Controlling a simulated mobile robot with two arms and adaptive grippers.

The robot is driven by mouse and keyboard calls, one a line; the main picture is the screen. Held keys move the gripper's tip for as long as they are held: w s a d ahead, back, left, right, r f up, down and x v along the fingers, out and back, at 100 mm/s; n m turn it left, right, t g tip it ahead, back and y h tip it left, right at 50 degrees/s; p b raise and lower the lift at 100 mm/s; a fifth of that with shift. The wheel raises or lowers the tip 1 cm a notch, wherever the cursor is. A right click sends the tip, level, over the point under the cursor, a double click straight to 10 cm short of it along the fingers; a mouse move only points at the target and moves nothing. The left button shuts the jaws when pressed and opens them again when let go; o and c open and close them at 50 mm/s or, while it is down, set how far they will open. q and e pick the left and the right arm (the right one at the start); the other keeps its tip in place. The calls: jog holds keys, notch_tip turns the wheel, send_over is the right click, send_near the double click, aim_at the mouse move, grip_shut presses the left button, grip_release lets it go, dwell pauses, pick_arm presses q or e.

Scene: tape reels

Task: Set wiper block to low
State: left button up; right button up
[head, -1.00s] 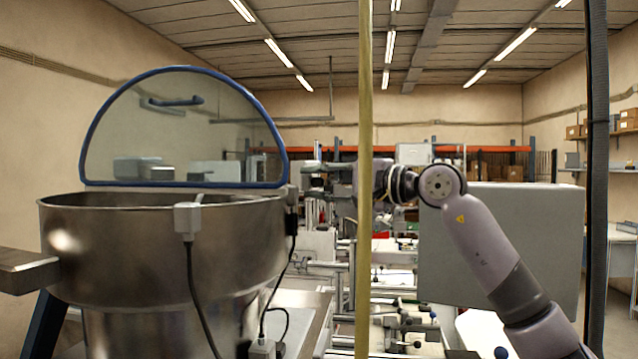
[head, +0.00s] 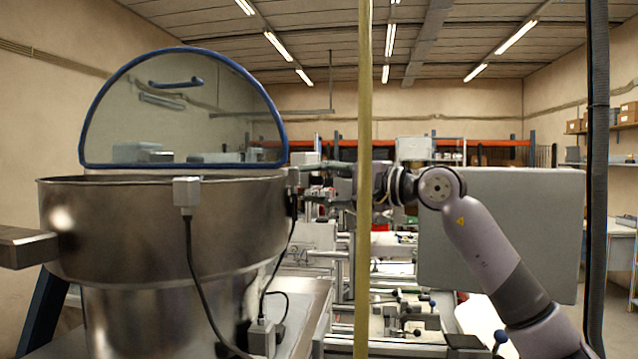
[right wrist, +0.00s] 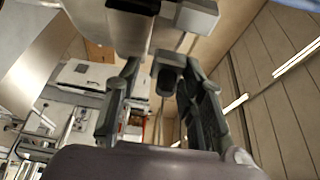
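A large steel bowl (head: 150,225) fills the left of the head view. A grey block (head: 187,192) with a cable sits on its front rim, and a smaller grey block (head: 293,178) on its right rim. I cannot tell which part is the wiper block. My right gripper (head: 318,166) is just right of the bowl's rim, small and partly blended with the background. In the right wrist view its two dark fingers (right wrist: 160,95) stand apart. A grey block with a dark lower end (right wrist: 168,72) shows between them; contact cannot be told. My left gripper is not in view.
A clear lid with a blue rim (head: 185,162) stands upright over the bowl. A yellowish vertical post (head: 363,260) crosses in front of my right arm. A large grey panel (head: 540,230) is behind the arm. Several benches with equipment stand behind.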

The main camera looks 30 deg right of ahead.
jog(key=v, duration=1.2)
